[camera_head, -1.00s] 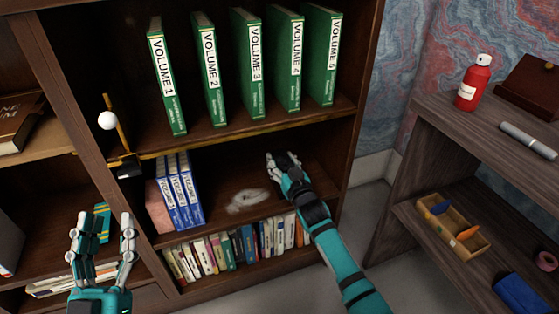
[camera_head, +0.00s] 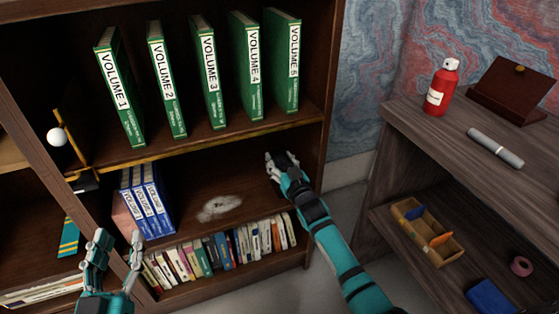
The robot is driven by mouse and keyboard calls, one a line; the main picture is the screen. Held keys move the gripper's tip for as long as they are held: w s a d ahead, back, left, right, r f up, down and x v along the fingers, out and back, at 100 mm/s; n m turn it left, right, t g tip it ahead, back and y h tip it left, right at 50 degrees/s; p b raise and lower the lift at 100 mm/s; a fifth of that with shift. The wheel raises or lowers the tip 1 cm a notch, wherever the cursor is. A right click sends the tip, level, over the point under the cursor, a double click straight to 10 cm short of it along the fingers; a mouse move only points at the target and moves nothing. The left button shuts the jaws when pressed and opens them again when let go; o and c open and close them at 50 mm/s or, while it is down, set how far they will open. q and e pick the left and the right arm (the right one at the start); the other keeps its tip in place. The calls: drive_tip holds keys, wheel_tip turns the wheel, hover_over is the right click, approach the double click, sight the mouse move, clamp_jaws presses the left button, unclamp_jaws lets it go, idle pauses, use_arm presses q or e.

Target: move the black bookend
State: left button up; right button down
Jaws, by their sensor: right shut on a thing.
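My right gripper (camera_head: 282,165) reaches into the middle shelf (camera_head: 245,190) of the bookcase, near its right side wall. It is shut on a dark thing, the black bookend (camera_head: 291,158), which is mostly hidden by the fingers and hard to tell from the dark wood. Whether the bookend touches the shelf cannot be told. My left gripper (camera_head: 119,242) is open and empty, low at the left in front of the bookcase.
Blue volumes (camera_head: 148,202) stand left on the middle shelf, with a pale dusty patch (camera_head: 220,207) to their right. Green volumes (camera_head: 210,75) stand above, and small books (camera_head: 215,252) below. A side shelf at right carries a red spray bottle (camera_head: 440,88) and an open-topped wooden tray (camera_head: 427,231).

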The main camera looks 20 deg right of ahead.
drive_tip(key=shift+d, duration=0.1)
drive_tip(key=c, duration=0.5)
unclamp_jaws()
drive_tip(key=shift+c, duration=0.2)
drive_tip(key=shift+s, duration=0.1)
drive_tip(key=shift+s+f, duration=0.1)
drive_tip(key=shift+s, duration=0.2)
drive_tip(key=s, duration=1.1)
drive_tip(key=shift+d, duration=0.15)
drive_tip(key=shift+s, duration=0.15)
